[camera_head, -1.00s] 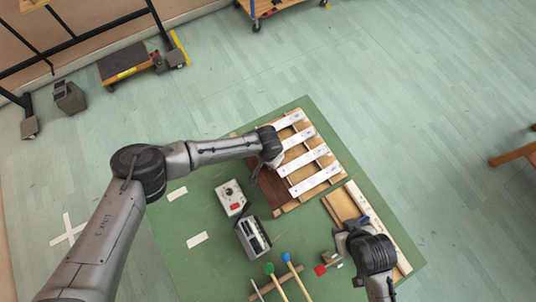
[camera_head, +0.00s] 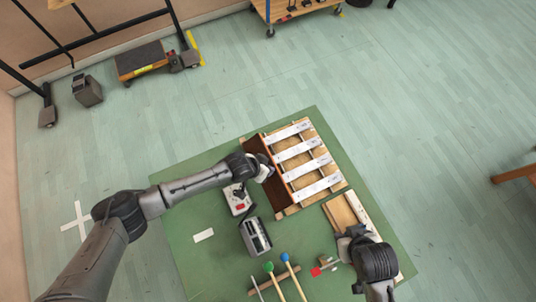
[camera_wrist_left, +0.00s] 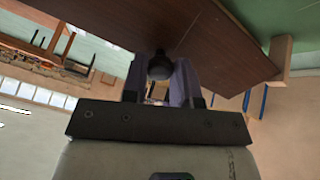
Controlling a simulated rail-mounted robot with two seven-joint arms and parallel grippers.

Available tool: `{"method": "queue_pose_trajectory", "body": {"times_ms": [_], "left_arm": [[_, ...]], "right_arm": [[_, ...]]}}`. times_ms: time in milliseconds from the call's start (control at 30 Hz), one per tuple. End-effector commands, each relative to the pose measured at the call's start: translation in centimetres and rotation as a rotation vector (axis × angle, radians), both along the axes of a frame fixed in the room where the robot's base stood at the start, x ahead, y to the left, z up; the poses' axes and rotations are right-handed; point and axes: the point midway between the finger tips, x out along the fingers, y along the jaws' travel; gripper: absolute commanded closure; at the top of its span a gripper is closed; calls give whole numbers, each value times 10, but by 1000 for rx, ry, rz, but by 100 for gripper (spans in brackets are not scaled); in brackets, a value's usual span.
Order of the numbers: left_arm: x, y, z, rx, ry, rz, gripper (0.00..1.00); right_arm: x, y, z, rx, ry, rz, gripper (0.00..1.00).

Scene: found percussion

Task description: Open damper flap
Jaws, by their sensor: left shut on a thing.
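The damper flap (camera_head: 276,196) is a dark brown panel along the left side of the wooden bar frame. In the left wrist view the flap (camera_wrist_left: 222,48) is a wide brown board, tilted across the picture, with a dark round knob (camera_wrist_left: 159,67) on it. My left gripper (camera_head: 267,172) is shut on this knob, one finger on each side; the left wrist view shows the gripper (camera_wrist_left: 159,84) close up. The arm hides part of the flap in the head view. My right gripper (camera_head: 345,238) is over the wooden piece at lower right; its fingers are unclear.
Several white metal bars (camera_head: 300,151) lie across the frame right of the flap.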

Motion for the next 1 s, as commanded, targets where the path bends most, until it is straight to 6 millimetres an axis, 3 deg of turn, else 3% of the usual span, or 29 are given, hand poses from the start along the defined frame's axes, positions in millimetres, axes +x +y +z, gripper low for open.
{"method": "queue_pose_trajectory", "body": {"times_ms": [600,633,867,1000], "left_arm": [[-1,2,2,-40,-20,0,100],[-1,2,2,-40,-20,0,71],[-1,2,1,-39,-19,0,49],[-1,2,1,-39,-19,0,48]], "right_arm": [[0,1,0,4,1,-3,57],[0,1,0,4,1,-3,57],[0,2,0,8,1,-6,57],[0,2,0,8,1,-6,57]]}}
